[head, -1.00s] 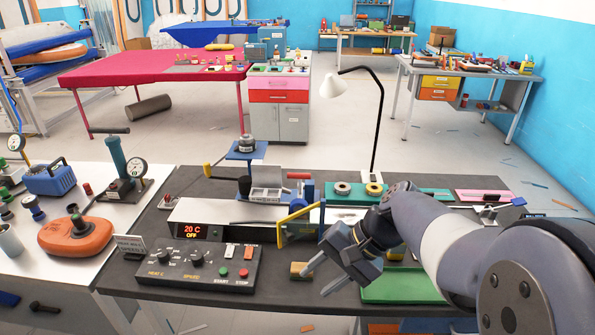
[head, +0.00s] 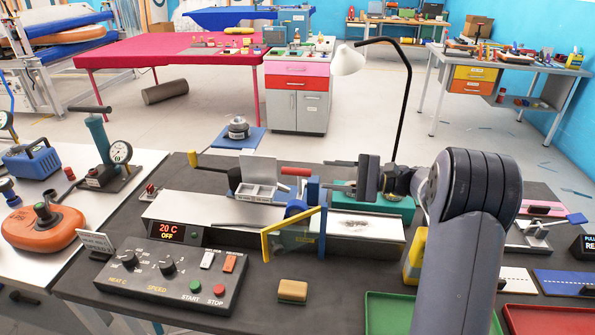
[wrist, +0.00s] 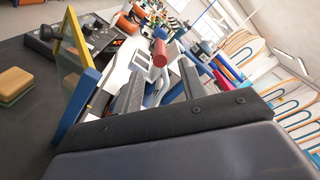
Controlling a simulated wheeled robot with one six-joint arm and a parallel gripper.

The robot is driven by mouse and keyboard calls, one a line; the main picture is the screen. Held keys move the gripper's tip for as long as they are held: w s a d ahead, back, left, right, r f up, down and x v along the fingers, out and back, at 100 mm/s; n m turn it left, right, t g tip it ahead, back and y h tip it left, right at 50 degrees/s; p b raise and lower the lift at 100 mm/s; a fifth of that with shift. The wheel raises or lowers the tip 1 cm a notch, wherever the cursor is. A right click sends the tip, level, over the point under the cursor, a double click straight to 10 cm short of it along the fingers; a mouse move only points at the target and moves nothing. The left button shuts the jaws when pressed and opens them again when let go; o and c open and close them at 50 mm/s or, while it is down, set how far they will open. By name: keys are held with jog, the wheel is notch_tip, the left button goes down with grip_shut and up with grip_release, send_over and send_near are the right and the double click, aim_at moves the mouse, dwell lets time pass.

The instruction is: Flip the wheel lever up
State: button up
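A lever with a red handle (head: 296,171) points left from the blue upright (head: 313,192) of the bench machine and lies about level; I take it for the wheel lever. The wheel itself is not clear to see. My gripper (head: 328,175) is open and empty, just right of the red handle, with its fingers pointing left. In the wrist view the red handle (wrist: 160,53) shows beyond the gap between my open fingers (wrist: 162,82). Finger and handle look apart.
A yellow-framed guard (head: 292,236) stands in front of the blue upright. A control box (head: 170,270) reads 20 C, OFF. A tan-topped block (head: 292,290) lies on the dark bench. Another lever has a yellow handle (head: 194,159). A black-stemmed lamp (head: 404,100) rises behind my gripper.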

aim_at(299, 172)
jog(key=a, duration=0.3)
jog(key=w+a+p, duration=0.1)
jog(key=a, duration=0.5)
jog(key=shift+w, duration=0.3)
jog(key=shift+c, duration=0.3)
grip_shut()
